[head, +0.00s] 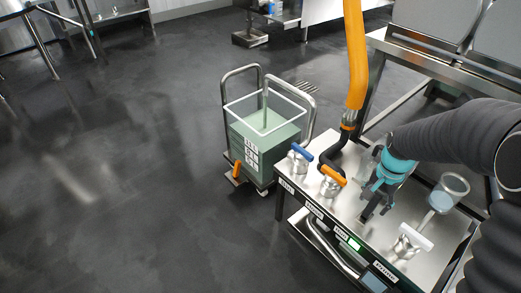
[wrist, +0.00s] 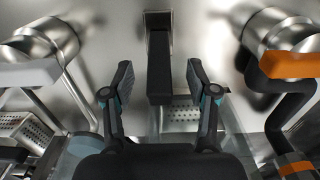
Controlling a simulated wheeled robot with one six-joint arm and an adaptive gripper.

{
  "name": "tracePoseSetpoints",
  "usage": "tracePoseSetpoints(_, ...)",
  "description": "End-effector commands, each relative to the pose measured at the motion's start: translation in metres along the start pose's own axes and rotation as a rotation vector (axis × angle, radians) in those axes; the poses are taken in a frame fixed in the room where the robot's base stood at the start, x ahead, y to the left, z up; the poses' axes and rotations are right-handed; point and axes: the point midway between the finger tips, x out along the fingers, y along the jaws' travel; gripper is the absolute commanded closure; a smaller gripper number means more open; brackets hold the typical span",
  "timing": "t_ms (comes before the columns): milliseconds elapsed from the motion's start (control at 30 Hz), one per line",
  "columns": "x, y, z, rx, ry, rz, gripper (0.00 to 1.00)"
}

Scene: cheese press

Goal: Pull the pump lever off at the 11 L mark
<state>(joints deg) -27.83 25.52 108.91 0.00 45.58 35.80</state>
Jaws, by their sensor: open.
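The pump lever is most likely the black bar (wrist: 159,72) standing out from a steel mount in the middle of the wrist view. My gripper (wrist: 158,82) is open, with one finger on each side of the bar and a visible gap at both sides. In the head view my gripper (head: 372,201) is over the steel bench panel between the orange and white handles, and it largely hides the lever. The clear tank (head: 265,118) on the trolley holds pale green liquid. Its marks (head: 251,153) are too small to read.
An orange-handled valve (head: 333,177), a blue-handled valve (head: 301,151) and a white-handled valve (head: 415,237) stand on the steel bench (head: 325,205). A green light (head: 354,244) shows on its front. An orange hose (head: 356,60) hangs behind. The dark floor at left is clear.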

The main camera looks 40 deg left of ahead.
Motion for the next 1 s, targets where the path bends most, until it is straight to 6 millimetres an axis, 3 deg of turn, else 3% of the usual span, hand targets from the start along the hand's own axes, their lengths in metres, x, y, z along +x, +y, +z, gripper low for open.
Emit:
tracePoseSetpoints(100,0.0,0.0,0.0,0.0,0.0,0.0,0.42)
tracePoseSetpoints(300,0.0,0.0,0.0,0.0,0.0,0.0,0.91)
tracePoseSetpoints(567,0.0,0.0,0.002,0.0,0.0,0.0,0.91)
tracePoseSetpoints(1000,0.001,-0.001,0.032,-0.002,-0.002,0.0,0.91)
